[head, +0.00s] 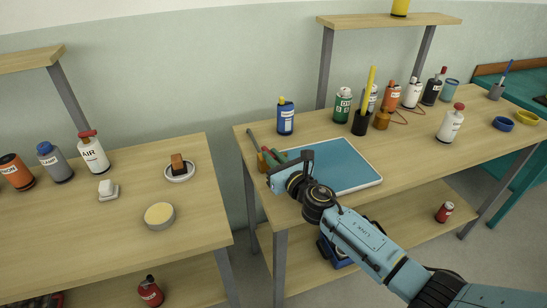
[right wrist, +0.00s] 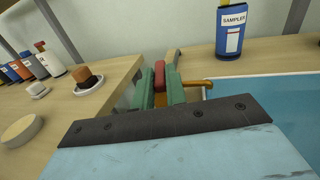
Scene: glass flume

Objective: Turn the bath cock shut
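The bath (head: 340,166), a shallow blue tray with a pale rim, lies on the middle bench. The brass-coloured cock (right wrist: 196,84) is at its left side, and its red handle (right wrist: 160,74) points up in the right wrist view. My right gripper (right wrist: 160,88) has green fingers, one on each side of the red handle, with no clear gap showing; it appears shut on it. In the head view my right gripper (head: 274,158) reaches over the bath's left edge and hides part of the cock. My left gripper is not in view.
A blue sampler bottle (head: 285,117) stands behind the bath. A wooden-handled tool (head: 254,145) lies close to the cock. Several bottles and a cup with a yellow stick (head: 361,122) stand to the right. The left bench (head: 100,230) is separated by a gap.

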